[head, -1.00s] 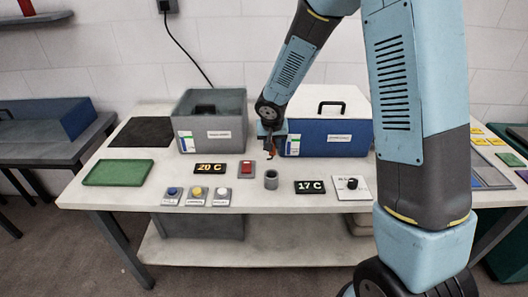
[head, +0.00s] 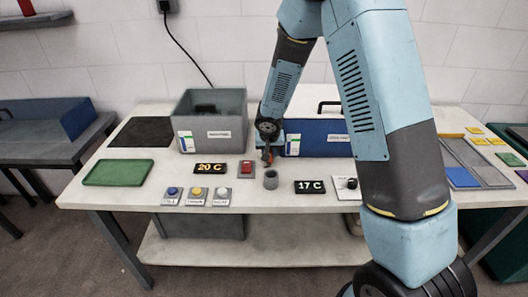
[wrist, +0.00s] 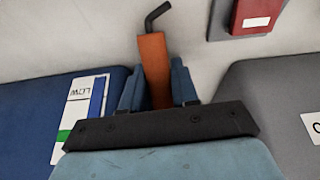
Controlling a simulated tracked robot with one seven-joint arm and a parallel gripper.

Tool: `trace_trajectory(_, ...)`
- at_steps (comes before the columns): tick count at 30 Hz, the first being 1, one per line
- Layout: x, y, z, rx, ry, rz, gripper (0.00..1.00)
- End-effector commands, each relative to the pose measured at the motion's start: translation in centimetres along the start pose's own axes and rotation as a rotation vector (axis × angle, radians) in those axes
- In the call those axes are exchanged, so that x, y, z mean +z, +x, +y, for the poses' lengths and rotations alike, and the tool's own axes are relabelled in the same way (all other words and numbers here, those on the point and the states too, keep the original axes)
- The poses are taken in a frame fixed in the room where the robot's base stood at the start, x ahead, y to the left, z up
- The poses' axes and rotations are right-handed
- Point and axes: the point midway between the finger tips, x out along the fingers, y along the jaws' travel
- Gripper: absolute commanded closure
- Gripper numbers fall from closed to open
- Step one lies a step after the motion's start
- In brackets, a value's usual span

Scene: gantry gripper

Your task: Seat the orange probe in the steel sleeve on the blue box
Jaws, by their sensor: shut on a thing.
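My gripper (head: 266,151) is shut on the orange probe (wrist: 154,66), which sits between its two blue fingers in the wrist view. A black bent end sticks out of the probe beyond the fingertips. In the head view the probe shows as a small orange bit in front of the blue box (head: 318,143), above the table.
A grey open box (head: 212,142) stands left of the blue box. On the table (head: 120,196) are a red switch (head: 246,169), two number displays, several buttons, a dial (head: 350,184) and a green tray (head: 118,172). The front left of the table is clear.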

Motion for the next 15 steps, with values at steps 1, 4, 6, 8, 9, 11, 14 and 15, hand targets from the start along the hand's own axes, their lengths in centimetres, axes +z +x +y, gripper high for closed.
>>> trace_trajectory(1,-0.01,-0.02,-0.01,0.000,0.000,0.000,1.00)
trace_trajectory(4,0.03,0.05,-0.02,0.000,0.000,0.000,1.00)
trace_trajectory(6,0.11,0.22,-0.02,0.001,0.000,-0.001,1.00)
trace_trajectory(8,0.18,0.36,-0.05,0.000,-0.001,-0.001,1.00)
trace_trajectory(9,0.17,0.34,-0.05,0.000,0.000,-0.001,0.68)
trace_trajectory(11,0.16,0.33,-0.04,0.000,0.000,0.000,0.62)
trace_trajectory(14,0.15,0.33,-0.03,0.000,0.000,0.000,0.53)
trace_trajectory(15,0.15,0.32,-0.03,0.000,0.000,0.000,0.49)
